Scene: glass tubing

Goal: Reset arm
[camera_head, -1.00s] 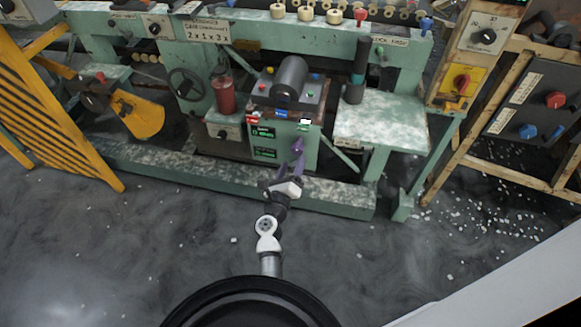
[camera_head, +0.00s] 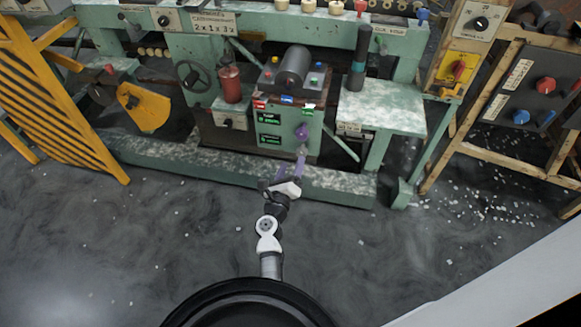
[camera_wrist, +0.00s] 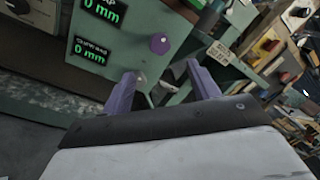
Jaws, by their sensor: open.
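My gripper (camera_head: 289,172) has two purple fingers and is in front of the green control box (camera_head: 289,130) of the machine. In the wrist view my gripper (camera_wrist: 165,80) is open, with nothing between its fingers. A purple knob (camera_head: 302,132) sits on the front of the box, just above and beyond my fingertips. The knob also shows in the wrist view (camera_wrist: 160,43), apart from the fingers. The box front carries green "0 mm" displays (camera_wrist: 92,52).
The green machine frame has a low rail (camera_head: 220,166) close behind my arm. A yellow slatted guard (camera_head: 60,95) stands at left. A control stand (camera_head: 530,95) is at right, with white bits on the floor below. The grey floor (camera_head: 130,240) in front is mostly clear.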

